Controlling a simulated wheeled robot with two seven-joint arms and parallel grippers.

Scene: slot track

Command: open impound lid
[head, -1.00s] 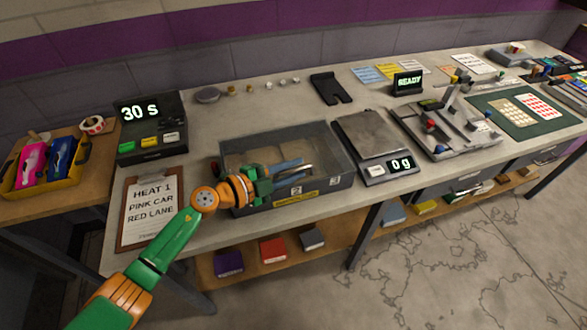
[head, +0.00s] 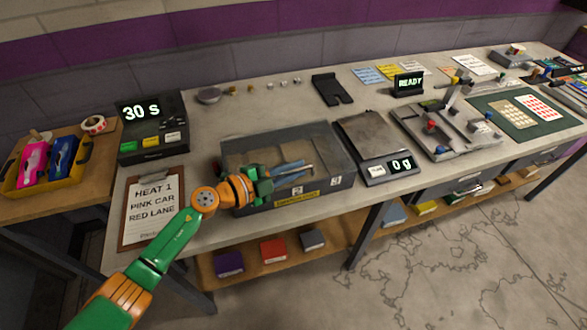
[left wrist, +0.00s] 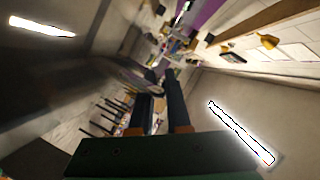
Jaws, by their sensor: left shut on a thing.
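The impound box (head: 243,208) is a dark grey bin on the bench with a yellow label and small number tags on its front. Its clear, hazy lid (head: 325,145) covers the top and looks nearly flat; whether it is raised slightly, I cannot tell. My left gripper (head: 300,170) reaches over the box from the left, its blue fingers shut on the lid's handle. The grip itself is mostly hidden. In the left wrist view the dark fingers (left wrist: 161,105) are close together, with a glossy panel beside them. My right gripper is not in view.
A scale (head: 388,170) stands close to the right of the box. A clipboard (head: 128,220) and a timer (head: 152,128) are to the left. A black notched plate (head: 332,88) lies behind. A yellow tray (head: 20,185) holds a pink and a blue car.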

